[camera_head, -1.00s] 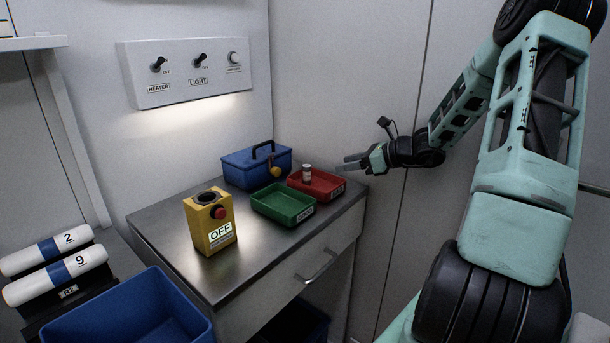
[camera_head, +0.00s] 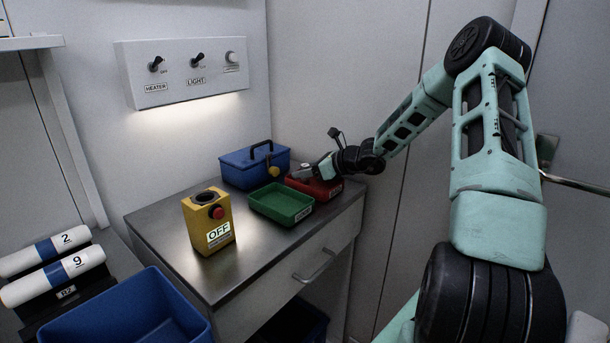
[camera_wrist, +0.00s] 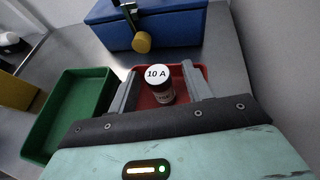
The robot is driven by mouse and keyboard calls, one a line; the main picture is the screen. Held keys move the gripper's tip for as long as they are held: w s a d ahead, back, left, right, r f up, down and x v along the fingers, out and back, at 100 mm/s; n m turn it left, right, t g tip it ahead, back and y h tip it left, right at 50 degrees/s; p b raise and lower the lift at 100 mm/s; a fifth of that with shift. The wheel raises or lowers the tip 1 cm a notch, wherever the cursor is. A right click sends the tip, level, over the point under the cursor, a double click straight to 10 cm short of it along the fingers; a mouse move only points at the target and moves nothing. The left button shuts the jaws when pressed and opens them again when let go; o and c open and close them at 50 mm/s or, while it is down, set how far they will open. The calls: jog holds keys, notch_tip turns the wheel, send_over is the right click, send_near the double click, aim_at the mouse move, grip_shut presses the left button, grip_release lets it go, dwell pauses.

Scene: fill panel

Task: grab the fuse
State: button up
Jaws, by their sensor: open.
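The fuse (camera_wrist: 160,86) is a small cylinder with a white cap marked "10 A" and a dark body. It stands in the red tray (camera_wrist: 205,72), which also shows in the head view (camera_head: 325,191). My gripper (camera_wrist: 158,80) is open, with one grey finger on each side of the fuse in the wrist view. I cannot tell whether a finger touches it.
A green tray (camera_head: 283,205) sits left of the red one, with a blue box (camera_head: 240,172) behind. A yellow box marked OFF (camera_head: 208,223) stands on the counter (camera_head: 165,233). A wall panel (camera_head: 182,70) has switches. A blue bin (camera_head: 120,310) is at the front.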

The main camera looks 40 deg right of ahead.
jog(key=shift+w, duration=0.1)
grip_shut()
jog(key=shift+r, duration=0.1)
